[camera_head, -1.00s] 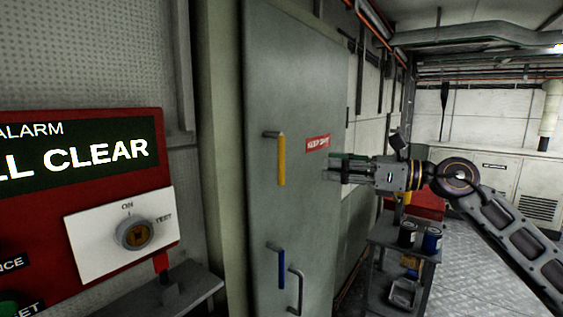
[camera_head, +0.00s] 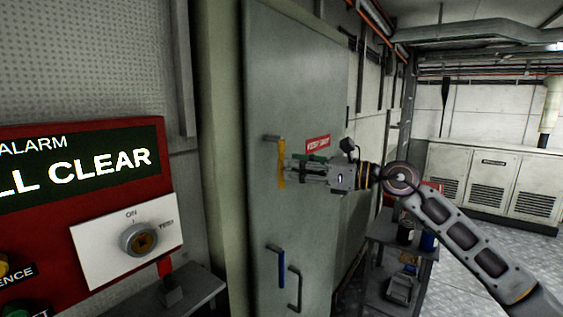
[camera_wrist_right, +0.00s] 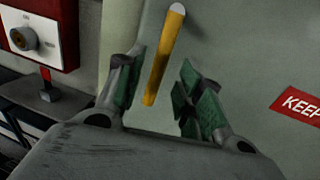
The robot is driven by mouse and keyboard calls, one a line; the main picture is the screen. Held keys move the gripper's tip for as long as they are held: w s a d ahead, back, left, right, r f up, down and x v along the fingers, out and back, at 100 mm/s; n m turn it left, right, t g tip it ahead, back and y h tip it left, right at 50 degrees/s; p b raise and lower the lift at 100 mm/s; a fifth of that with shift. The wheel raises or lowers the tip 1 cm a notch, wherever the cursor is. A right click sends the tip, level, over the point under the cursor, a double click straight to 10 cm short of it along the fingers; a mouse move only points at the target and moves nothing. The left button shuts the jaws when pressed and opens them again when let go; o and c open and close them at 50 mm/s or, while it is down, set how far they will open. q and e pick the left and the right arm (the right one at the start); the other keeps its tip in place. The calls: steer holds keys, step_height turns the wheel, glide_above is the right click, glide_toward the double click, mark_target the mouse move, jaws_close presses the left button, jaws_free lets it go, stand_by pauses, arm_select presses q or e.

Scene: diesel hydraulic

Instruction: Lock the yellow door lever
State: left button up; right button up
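The yellow door lever (camera_head: 282,158) hangs straight down from its pivot on the grey-green door (camera_head: 300,80). My right gripper (camera_head: 292,170) is at the lower half of the lever, reaching in from the right. In the right wrist view the lever (camera_wrist_right: 163,58) runs between the two open, green-padded fingers of the gripper (camera_wrist_right: 160,98), nearer the left finger. A gap shows between the lever and the right finger. Whether the left finger touches the lever I cannot tell. My left gripper is not in view.
A blue lever (camera_head: 281,268) and a grey handle (camera_head: 295,290) sit lower on the door. A red alarm panel (camera_head: 60,230) stands at the left. A small cart (camera_head: 400,242) with cans is at the right, below my right arm. A red sign (camera_head: 318,143) is on the door.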

mark_target(282, 165)
steer(key=shift+p+x, duration=0.6)
steer(key=shift+x, duration=1.65)
jaws_close()
